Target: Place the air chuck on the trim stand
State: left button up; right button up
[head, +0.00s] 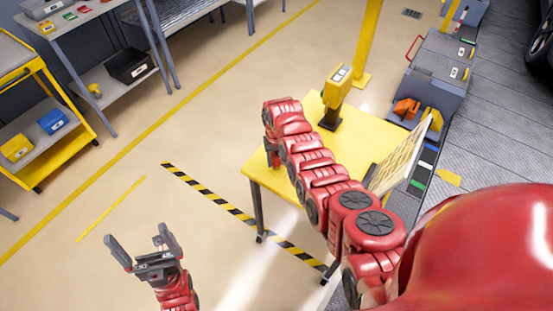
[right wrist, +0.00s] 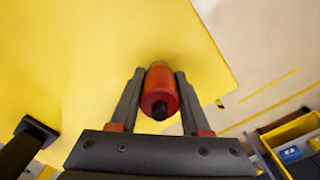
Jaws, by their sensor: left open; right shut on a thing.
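My right gripper (right wrist: 155,98) is shut on a red cylindrical tool with a black tip, which appears to be the air chuck (right wrist: 159,90). It holds the tool over a yellow table top (right wrist: 100,40). In the head view my right arm covers much of the table (head: 263,180), and the right gripper (head: 271,152) is at its left edge, with the tool hidden. A yellow unit with a grey face (head: 337,88) stands upright on a black foot on the table; I cannot tell whether it is the trim stand. My left gripper (head: 136,236) is open and empty above the floor.
A tilted, grid-patterned panel (head: 400,155) stands at the table's right side. A yellow post (head: 367,40) rises behind the table. A grey cabinet (head: 438,70) is at the right. Shelves and a yellow cart (head: 45,150) are at the left. The floor between is clear.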

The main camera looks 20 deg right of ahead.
jog(key=shift+f, duration=0.25)
jog(key=o, duration=1.1)
jog(key=shift+r, duration=0.1)
jog(key=shift+c, duration=0.2)
